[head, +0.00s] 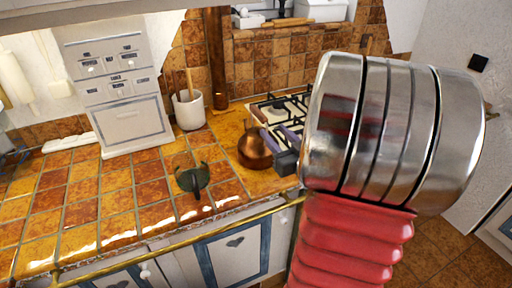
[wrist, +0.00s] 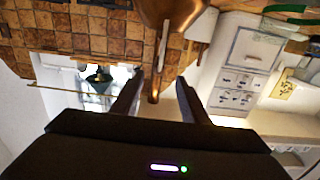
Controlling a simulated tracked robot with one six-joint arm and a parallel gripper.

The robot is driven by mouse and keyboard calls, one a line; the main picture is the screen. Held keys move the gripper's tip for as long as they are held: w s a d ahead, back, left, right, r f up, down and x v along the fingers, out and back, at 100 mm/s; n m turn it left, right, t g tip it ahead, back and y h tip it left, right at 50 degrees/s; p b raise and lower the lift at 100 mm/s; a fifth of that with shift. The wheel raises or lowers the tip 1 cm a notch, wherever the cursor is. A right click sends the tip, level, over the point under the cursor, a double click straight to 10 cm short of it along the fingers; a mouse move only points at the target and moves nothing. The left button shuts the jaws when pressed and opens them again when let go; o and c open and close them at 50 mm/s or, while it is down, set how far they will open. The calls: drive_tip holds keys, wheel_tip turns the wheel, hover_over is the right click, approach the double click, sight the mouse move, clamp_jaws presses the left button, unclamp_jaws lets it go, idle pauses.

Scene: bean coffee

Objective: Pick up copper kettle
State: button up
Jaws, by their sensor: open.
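The copper kettle (head: 255,150) stands on the tiled counter, left of the stove, in the head view. My gripper is largely hidden there behind my arm; dark grey parts right beside the kettle may belong to it. In the wrist view, my gripper (wrist: 158,95) is open, with one dark finger on each side. The kettle (wrist: 178,12) shows at the top, cut off by the frame. A slim part of it, handle or spout, reaches down between the fingers. I cannot tell whether either finger touches it.
A gas stove (head: 277,108) lies behind the kettle, partly hidden. A dark green object with a handle (head: 192,180) is left of the kettle. A white pot with a wooden utensil (head: 188,110) and a white drawer cabinet (head: 128,118) stand further back. A brass rail (head: 180,243) runs along the counter front.

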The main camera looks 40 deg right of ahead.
sight(265, 122)
drive_tip(key=x, duration=0.7)
drive_tip(key=shift+w+d, duration=0.1)
drive_tip(key=shift+w, duration=0.15)
drive_tip(key=shift+x, duration=2.6)
drive_tip(key=shift+c, duration=0.2)
clamp_jaws()
drive_tip(key=shift+r, duration=0.15)
